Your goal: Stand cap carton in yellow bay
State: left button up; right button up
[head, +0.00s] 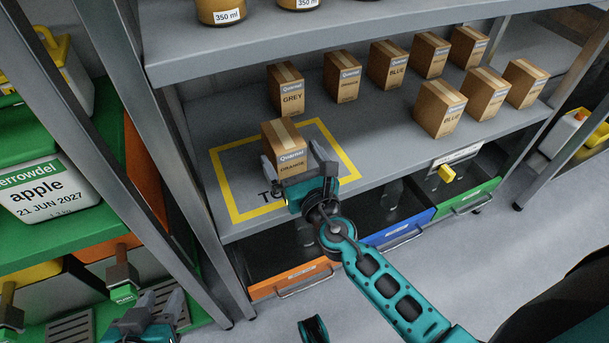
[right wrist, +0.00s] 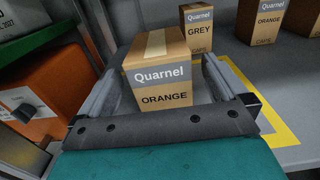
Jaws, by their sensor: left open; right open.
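A brown cap carton marked ORANGE (head: 285,148) stands upright inside the yellow-outlined bay (head: 222,182) on the grey shelf, toward its back part. My right gripper (head: 293,168) is open, with its fingers on either side of this carton. In the right wrist view the carton (right wrist: 158,80) stands between the spread fingers, with a gap visible at the right finger; contact at the left finger is unclear. The yellow outline (right wrist: 284,136) shows to the right there. My left gripper (head: 160,306) is open and empty at the lower left, away from the shelf.
A GREY carton (head: 286,90) stands just behind the bay. Several more cartons, including a BLUE one (head: 440,108), stand to the right. An upper shelf (head: 330,45) overhangs them. Below are orange (head: 290,279), blue (head: 400,229) and green (head: 468,196) bins. A rack post (head: 190,190) is at left.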

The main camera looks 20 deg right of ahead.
jog(key=s+f+m+g+y, duration=0.1)
jog(key=s+m, duration=0.4)
jog(key=m, duration=0.6)
jog(key=s+a+f+m+g, duration=0.1)
jog(key=s+f+m+g, duration=0.2)
jog(key=m, duration=0.8)
jog(key=s+f+m+g+y, duration=0.1)
jog(key=s+f+m+g, duration=0.2)
jog(key=s+m, duration=0.5)
jog(key=shift+a+f+m+y, duration=0.25)
jog(key=shift+a+m+y, duration=0.05)
jog(key=shift+m, duration=1.5)
